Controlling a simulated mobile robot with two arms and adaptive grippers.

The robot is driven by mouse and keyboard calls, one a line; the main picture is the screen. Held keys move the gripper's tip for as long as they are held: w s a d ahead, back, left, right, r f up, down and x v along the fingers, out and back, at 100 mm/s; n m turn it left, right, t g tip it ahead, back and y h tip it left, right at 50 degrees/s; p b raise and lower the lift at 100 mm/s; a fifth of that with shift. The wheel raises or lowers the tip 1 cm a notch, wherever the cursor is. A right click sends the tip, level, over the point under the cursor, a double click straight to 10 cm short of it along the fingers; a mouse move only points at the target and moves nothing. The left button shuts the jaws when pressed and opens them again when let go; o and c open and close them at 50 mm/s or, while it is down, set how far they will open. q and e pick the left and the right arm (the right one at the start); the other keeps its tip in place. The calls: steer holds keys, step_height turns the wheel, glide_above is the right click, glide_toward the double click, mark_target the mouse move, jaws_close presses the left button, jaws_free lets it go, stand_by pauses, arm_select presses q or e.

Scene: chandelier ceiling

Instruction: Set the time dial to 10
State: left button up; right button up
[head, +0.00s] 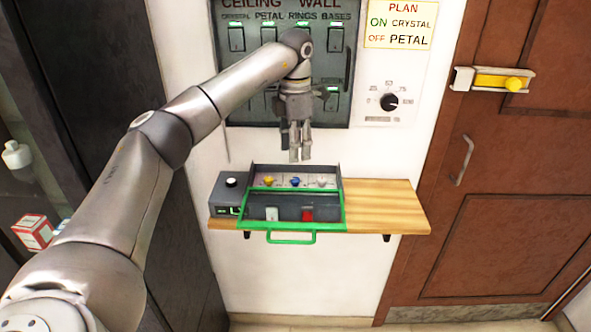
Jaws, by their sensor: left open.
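I cannot tell from lettering which one is the time dial. My left gripper (300,157) points down, open and empty, in front of the wall below the switch panel. It is above the shelf, right of the box knob and left of the wall dial. My right gripper is out of view.
A green-framed case (293,225) with a green handle and coloured knobs behind it sits on the shelf (385,203). The shelf's right part is bare. A dark switch panel (235,70) hangs behind my left arm. A brown door (500,200) stands right.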

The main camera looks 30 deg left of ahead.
mark_target(295, 179)
arm_select(q)
steer(key=f, duration=0.3)
steer(key=shift+s+d+f, duration=0.1)
steer(key=shift+s+d, duration=0.05)
steer(key=shift+s, duration=0.15)
steer(key=f, duration=0.2)
steer(key=f+p, duration=0.1)
steer(key=f, duration=0.1)
steer(key=shift+w+a, duration=0.2)
steer(key=shift+w, duration=0.05)
steer(key=shift+d+f, duration=0.1)
steer(key=shift+f, duration=0.3)
steer(key=c, duration=0.7)
jaws_close()
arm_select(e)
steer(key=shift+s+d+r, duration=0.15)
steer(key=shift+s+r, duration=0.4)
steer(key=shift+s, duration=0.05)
